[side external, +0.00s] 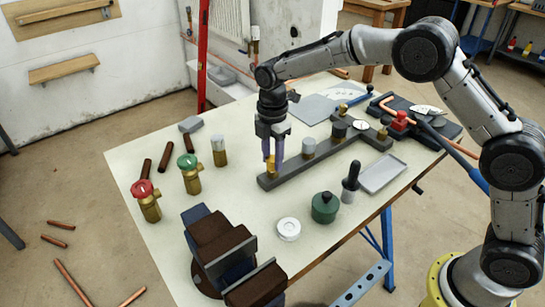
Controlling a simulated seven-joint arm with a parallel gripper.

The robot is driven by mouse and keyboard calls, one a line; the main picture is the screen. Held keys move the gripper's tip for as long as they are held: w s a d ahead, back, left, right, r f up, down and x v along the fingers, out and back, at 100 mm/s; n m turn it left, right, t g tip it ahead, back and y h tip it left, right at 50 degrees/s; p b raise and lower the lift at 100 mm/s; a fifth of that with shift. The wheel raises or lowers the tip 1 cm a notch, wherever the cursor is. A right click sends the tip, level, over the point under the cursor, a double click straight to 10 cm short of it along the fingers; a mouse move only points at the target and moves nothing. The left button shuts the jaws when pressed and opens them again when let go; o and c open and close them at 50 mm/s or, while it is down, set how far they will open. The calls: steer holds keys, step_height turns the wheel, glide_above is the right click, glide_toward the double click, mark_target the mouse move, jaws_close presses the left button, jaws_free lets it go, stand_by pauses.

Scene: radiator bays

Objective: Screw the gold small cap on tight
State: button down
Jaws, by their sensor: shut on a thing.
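The gold small cap (270,167) is at the near left end of a dark grey bar-shaped manifold (290,172) on the table. My gripper (274,160) points straight down over that end, its purple fingers shut on the cap. The fingers partly hide the cap. It looks upright, but I cannot tell how closely it sits against the bar.
A light grey cap (309,147), a dark cap (339,130) and a white-faced gauge (360,125) stand along the manifold. Red-topped (146,196) and green-topped (189,172) valves stand left. A vise (222,250) and green canister (325,208) are in front.

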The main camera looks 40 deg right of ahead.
steer(key=m, duration=1.3)
steer(key=shift+m, duration=0.3)
steer(key=c, duration=0.7)
jaws_free()
